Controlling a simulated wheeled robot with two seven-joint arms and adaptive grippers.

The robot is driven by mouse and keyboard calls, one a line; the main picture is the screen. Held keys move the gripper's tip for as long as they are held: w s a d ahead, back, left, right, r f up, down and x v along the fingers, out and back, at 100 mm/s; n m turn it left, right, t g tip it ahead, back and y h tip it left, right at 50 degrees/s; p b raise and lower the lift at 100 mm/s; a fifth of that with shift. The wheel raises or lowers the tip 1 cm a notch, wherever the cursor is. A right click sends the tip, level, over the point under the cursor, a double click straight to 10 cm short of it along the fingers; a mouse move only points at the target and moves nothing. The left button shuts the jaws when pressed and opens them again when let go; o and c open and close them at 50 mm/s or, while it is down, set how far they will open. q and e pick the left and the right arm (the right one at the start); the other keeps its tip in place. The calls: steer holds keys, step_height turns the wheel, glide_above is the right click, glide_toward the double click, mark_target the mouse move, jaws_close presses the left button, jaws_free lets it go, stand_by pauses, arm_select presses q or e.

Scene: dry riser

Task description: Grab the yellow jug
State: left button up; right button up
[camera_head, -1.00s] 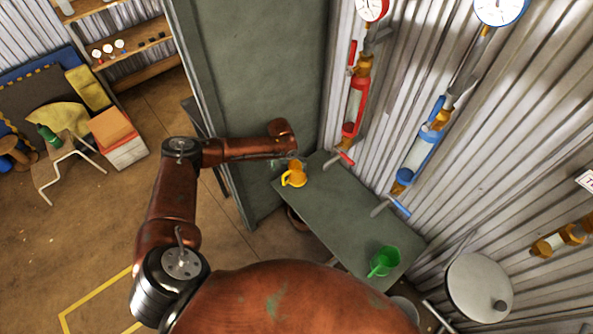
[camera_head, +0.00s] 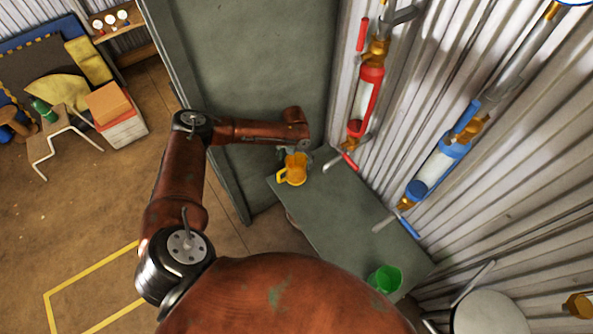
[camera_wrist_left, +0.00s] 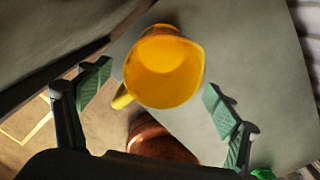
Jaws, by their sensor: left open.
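The yellow jug (camera_head: 297,168) stands at the far left end of the grey-green table (camera_head: 345,205). Its handle points to the left. In the left wrist view the jug (camera_wrist_left: 165,68) shows its open mouth, and it lies ahead of and between the spread fingers. My left gripper (camera_wrist_left: 155,100) is open and empty there, with green pads on both sides. My right gripper is not in view.
A green jug (camera_head: 386,279) stands at the table's near end. Red (camera_head: 367,98) and blue (camera_head: 440,163) pipe fittings with levers stick out from the corrugated wall on the right. A grey-green panel (camera_head: 250,70) stands behind my left arm. The table's middle is clear.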

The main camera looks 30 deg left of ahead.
arm_select(q)
steer(key=f, duration=0.2)
steer(key=f+b, duration=0.1)
steer(key=f, duration=0.4)
steer(key=shift+s+d+f, duration=0.15)
steer(key=shift+s+f, duration=0.05)
steer(key=shift+s, duration=0.05)
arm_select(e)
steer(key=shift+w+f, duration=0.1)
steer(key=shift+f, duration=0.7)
arm_select(q)
steer(key=shift+r, duration=0.1)
steer(key=shift+c, duration=0.6)
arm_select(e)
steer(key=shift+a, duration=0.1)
arm_select(q)
steer(key=shift+c, duration=0.8)
steer(key=c, duration=1)
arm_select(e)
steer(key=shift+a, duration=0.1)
